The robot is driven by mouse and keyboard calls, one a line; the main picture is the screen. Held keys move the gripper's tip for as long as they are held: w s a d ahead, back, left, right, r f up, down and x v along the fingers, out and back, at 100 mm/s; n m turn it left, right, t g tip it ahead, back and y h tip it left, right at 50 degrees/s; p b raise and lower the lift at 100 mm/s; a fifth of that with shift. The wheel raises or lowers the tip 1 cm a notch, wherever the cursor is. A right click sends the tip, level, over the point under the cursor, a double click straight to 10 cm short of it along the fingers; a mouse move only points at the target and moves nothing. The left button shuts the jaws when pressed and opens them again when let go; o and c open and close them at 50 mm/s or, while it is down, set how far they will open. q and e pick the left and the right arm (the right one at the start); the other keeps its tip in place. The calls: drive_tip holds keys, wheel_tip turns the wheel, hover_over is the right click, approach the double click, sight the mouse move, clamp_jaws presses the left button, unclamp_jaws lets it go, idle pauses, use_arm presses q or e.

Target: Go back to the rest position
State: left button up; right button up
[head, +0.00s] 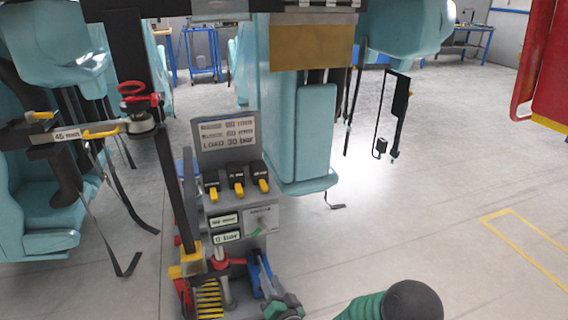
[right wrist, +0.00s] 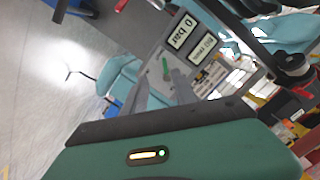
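In the right wrist view, my green wrist housing fills the bottom and a dark edge hides much of the fingers. The stand's panel shows upside down there, with a small green handle (right wrist: 166,68) and a display reading 0 bar (right wrist: 183,30). I see nothing clearly held. My left gripper is in neither view.
The stand carries a sign (head: 226,136) and black levers with yellow tips (head: 238,187). Teal coaster seats (head: 300,140) with hanging straps stand behind and at left. A red-topped clamp (head: 138,97) is at left. A red panel (head: 545,70) is at far right. The floor at right is clear.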

drive_tip(key=s+d+r+n+g+h, duration=0.25)
drive_tip(key=s+d+g, duration=0.35)
drive_tip(key=s+d, duration=0.65)
drive_tip(key=s+d+r+n+g+h, duration=0.1)
drive_tip(key=s+d+g+h, duration=0.4)
drive_tip(key=s+d, duration=0.75)
wheel_tip(320, 180, up, 29)
drive_tip(key=s+g+p, duration=0.1)
drive_tip(key=p, duration=2.8)
drive_tip(key=shift+s+g+y, duration=0.2)
drive_tip(key=shift+g+y, duration=0.2)
drive_tip(key=shift+y, duration=0.05)
